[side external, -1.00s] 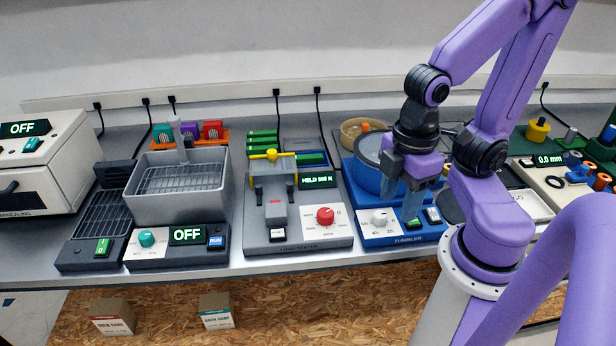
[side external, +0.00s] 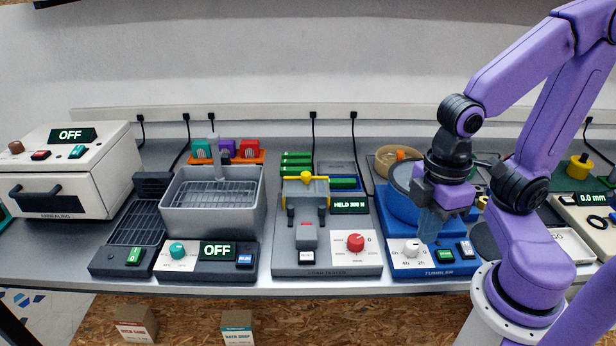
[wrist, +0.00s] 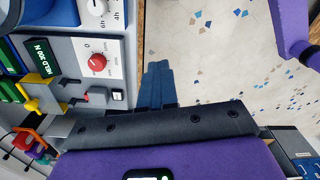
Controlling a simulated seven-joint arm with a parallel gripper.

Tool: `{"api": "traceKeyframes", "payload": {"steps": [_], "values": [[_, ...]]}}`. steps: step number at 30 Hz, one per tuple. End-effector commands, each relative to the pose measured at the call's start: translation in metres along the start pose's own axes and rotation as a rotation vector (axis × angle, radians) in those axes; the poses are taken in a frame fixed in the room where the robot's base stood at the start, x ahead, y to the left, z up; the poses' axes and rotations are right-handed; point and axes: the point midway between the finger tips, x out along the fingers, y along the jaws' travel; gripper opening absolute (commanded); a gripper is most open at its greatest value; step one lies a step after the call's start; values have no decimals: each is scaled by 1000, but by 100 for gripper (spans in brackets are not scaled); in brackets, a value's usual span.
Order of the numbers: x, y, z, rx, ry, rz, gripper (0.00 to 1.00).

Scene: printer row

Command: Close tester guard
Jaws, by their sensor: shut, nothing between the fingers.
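The load tester (side external: 283,256) stands mid-bench with a red knob (side external: 355,242) and a green display (side external: 350,205) that appears to read HELD 300 N. At its back is a grey frame with a yellow piece (side external: 307,179) on top; I cannot tell which part is the guard or how it stands. My gripper (side external: 429,238) is shut and empty, right of the tester and in front of the blue tumbler. In the wrist view my gripper (wrist: 157,75) points past the bench's front edge. The tester (wrist: 110,50) shows at left there, apart from my fingers.
The blue tumbler (side external: 440,258) stands right of the tester. A grey tank (side external: 213,217) with a control box reading OFF is on its left, and a white annealing oven (side external: 95,175) is farther left. Cables hang along the back wall. The air before the bench is clear.

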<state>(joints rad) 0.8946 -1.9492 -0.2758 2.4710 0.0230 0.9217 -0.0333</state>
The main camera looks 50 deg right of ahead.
Motion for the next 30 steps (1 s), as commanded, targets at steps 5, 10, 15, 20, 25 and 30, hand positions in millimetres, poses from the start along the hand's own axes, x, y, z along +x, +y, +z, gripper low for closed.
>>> {"api": "traceKeyframes", "payload": {"steps": [5, 10, 15, 20, 25, 30], "values": [[-6, 29, -33, 100, -6, -63, 0], [-11, 76, -66, 202, 16, -145, 0], [-12, 137, -87, 301, 74, -219, 0], [-11, 204, -93, 388, 157, -274, 0], [-6, 282, -78, 477, 270, -308, 0], [1, 358, -42, 556, 400, -309, 0]]}}
